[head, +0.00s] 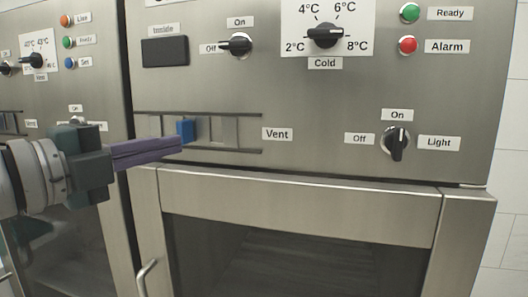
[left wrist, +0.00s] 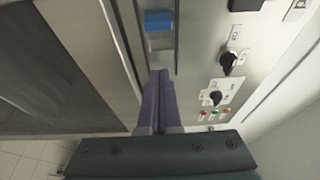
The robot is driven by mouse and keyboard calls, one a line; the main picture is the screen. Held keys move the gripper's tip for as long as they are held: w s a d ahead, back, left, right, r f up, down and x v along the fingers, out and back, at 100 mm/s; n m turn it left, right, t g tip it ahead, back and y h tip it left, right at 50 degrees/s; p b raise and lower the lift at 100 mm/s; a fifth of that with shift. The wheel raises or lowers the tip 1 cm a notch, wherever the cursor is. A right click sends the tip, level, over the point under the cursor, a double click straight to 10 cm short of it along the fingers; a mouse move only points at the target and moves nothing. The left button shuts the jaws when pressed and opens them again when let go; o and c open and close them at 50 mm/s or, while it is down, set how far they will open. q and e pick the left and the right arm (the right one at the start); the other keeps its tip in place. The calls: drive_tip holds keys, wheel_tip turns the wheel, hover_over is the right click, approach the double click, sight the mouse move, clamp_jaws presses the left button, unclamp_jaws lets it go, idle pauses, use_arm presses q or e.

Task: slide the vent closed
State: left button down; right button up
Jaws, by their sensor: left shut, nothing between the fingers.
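The vent is a slider between two dark horizontal rails (head: 225,115) on the metal front panel, left of the "Vent" label (head: 277,134). Its blue knob (head: 186,130) stands near the middle of the rails, with slot openings showing to its right. My left gripper (head: 180,145) comes in from the left, its purple fingers shut and empty. In the head view its tips overlap the lower edge of the knob; contact cannot be told. In the left wrist view the blue knob (left wrist: 159,21) appears beyond the fingertips (left wrist: 159,72), with a gap in the picture. My right gripper is not in view.
A light knob (head: 396,143) is at the right and a cold dial (head: 325,37) above. An oven-like door (head: 300,205) with a handle (head: 147,277) lies below the vent. A similar unit with knobs stands at the left, behind my left arm.

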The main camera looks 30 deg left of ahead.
use_arm(q)
drive_tip(key=shift+s+a, duration=0.1)
drive_tip(key=shift+s, duration=1.55)
drive_tip(key=s+d+f+n+g+y, duration=0.2)
drive_tip(key=s+f+n+g, duration=0.15)
drive_tip(key=f+n, duration=0.35)
drive_tip(key=s+d+f+n+g+y, duration=0.1)
drive_tip(key=s+f+n+g+y, duration=0.25)
drive_tip(key=f, duration=0.55)
drive_tip(key=s+d+f+n+g+h, duration=0.4)
drive_tip(key=s+d+f+n+g, duration=0.15)
drive_tip(key=s+d, duration=0.3)
wheel_tip(320, 180, up, 29)
drive_tip(key=s+d+n+g+p, duration=0.1)
drive_tip(key=d+g+p, duration=0.1)
drive_tip(key=p, duration=2.7)
drive_tip(key=shift+f, duration=0.1)
